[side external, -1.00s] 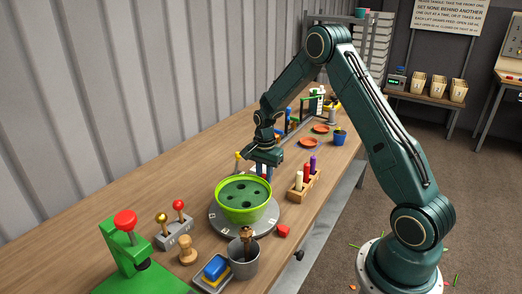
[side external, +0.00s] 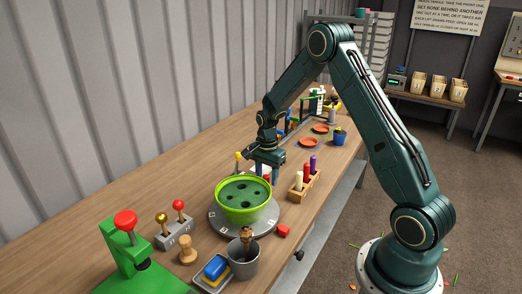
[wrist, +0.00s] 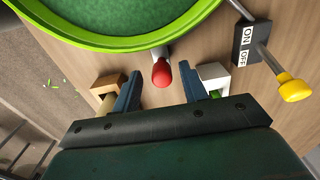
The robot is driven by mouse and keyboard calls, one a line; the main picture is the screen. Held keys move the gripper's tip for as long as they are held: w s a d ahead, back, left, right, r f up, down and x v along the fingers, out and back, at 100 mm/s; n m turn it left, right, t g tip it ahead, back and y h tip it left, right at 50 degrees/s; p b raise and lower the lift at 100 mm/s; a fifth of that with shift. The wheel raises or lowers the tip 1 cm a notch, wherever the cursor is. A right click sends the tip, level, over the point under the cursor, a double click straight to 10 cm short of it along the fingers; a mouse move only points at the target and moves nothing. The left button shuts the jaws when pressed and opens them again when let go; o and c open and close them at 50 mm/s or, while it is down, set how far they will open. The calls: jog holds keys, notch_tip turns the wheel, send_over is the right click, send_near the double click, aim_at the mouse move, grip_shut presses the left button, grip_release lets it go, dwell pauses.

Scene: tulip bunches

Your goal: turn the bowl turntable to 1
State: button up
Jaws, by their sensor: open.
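The lime-green bowl (side external: 243,215), filled with dark green foam with holes, stands on the grey round turntable (side external: 217,226) with light marks around its rim. The marks are too small to read. In the wrist view the bowl's rim (wrist: 130,42) fills the top left. My gripper (wrist: 160,88) is open, just behind the bowl in the side view (side external: 264,174). A red-tipped peg (wrist: 161,74) with a pale shaft lies between its blue fingers, apart from both. The shaft runs toward the bowl's rim; whether it joins the turntable is hidden.
An ON/OFF switch box (wrist: 251,43) with a yellow-knobbed lever (wrist: 292,87) is right in the wrist view. A wooden rack of coloured markers (side external: 304,184) stands right of the bowl. A grey cup (side external: 244,262) and red block (side external: 283,231) are in front.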

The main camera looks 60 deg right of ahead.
jog(key=shift+r, duration=0.1)
notch_tip(320, 180, up, 14)
jog(key=shift+f, duration=0.2)
dwell(0.5)
jog(key=s+a+r+n+t, duration=0.3)
jog(key=s+a+r+n, duration=0.65)
jog(key=a+r, duration=0.25)
jog(key=s+a+n+t, duration=0.1)
jog(key=s+a+n, duration=0.2)
jog(key=s, duration=0.5)
jog(key=s+a+n+t, duration=0.1)
jog(key=s+a+n, duration=0.2)
jog(key=s+n, duration=0.2)
jog(key=shift+s+a+r+n+t, duration=0.3)
jog(key=shift+s+a+r+n, duration=0.1)
jog(key=shift+s, duration=1.1)
